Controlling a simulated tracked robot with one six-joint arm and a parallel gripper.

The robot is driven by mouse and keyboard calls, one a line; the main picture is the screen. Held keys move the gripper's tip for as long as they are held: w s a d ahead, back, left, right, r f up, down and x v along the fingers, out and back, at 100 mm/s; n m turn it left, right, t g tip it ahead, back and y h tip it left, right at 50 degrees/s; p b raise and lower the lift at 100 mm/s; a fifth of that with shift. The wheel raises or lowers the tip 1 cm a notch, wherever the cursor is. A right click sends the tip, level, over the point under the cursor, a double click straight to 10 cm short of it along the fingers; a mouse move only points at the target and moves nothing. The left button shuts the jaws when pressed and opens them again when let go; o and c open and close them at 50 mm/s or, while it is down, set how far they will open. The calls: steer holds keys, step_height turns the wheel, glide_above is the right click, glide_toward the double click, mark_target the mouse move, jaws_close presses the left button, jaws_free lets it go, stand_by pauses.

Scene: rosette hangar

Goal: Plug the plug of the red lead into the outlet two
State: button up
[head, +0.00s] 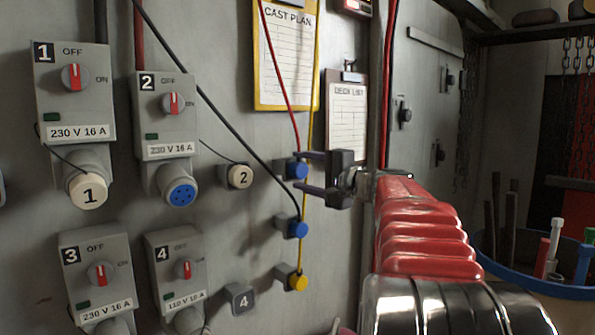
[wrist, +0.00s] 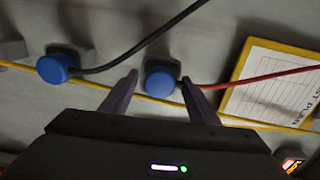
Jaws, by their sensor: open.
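The blue plug of the red lead (head: 297,170) sits at the wall, with the red lead (head: 279,75) running up from it. My gripper (head: 312,172) is open, its fingers reaching towards this plug. In the wrist view the blue plug (wrist: 160,80) shows between and just beyond my two fingertips (wrist: 160,85); I cannot tell if they touch it. Outlet two (head: 180,193) is a grey box with an open blue socket face, its switch (head: 173,103) red on a grey dial. Its round cap marked 2 (head: 239,177) hangs aside on a cord.
The blue plug of the black lead (head: 298,229) and a yellow plug (head: 298,282) sit below on the wall. Outlet one's cap (head: 87,191) is on. Black and yellow leads cross nearby. A blue tub (head: 545,289) stands at right.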

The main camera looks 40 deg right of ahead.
mark_target(303, 171)
steer(key=shift+c, duration=0.2)
stand_by(0.3)
jaws_close()
stand_by(0.5)
steer(key=shift+s, duration=0.35)
steer(key=shift+s, duration=0.7)
steer(key=shift+s, duration=0.35)
steer(key=shift+s+d, duration=0.1)
steer(key=shift+s, duration=0.25)
steer(key=shift+s, duration=0.35)
steer(key=shift+s, duration=0.7)
